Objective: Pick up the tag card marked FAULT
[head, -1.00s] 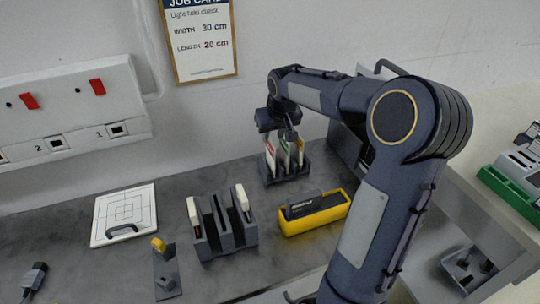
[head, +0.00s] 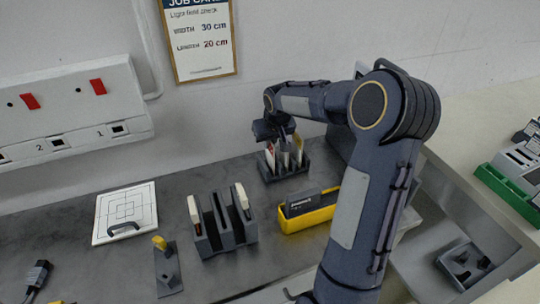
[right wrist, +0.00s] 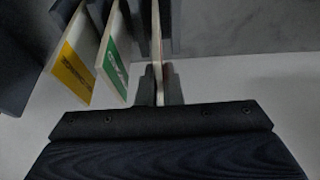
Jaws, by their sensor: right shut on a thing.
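The card rack (head: 287,174) is dark, stands at the back of the bench and holds several upright tag cards. My right gripper (head: 283,141) is above it, pointing down, its fingertips partly hidden by its own body. In the right wrist view my right gripper (right wrist: 160,85) is shut on a thin card with a red strip (right wrist: 157,35), seen edge-on. Its print cannot be read. This red-marked card (head: 270,157) shows at the rack's left end in the head view. A green card (right wrist: 114,62) and a yellow card (right wrist: 76,72) stand beside it. My left gripper is not seen.
A yellow tray (head: 308,218) with a dark block stands just in front of the rack. A grey slotted holder (head: 228,236) with white-topped items is to its left. A white square board (head: 125,214) lies further left. The wall is close behind the rack.

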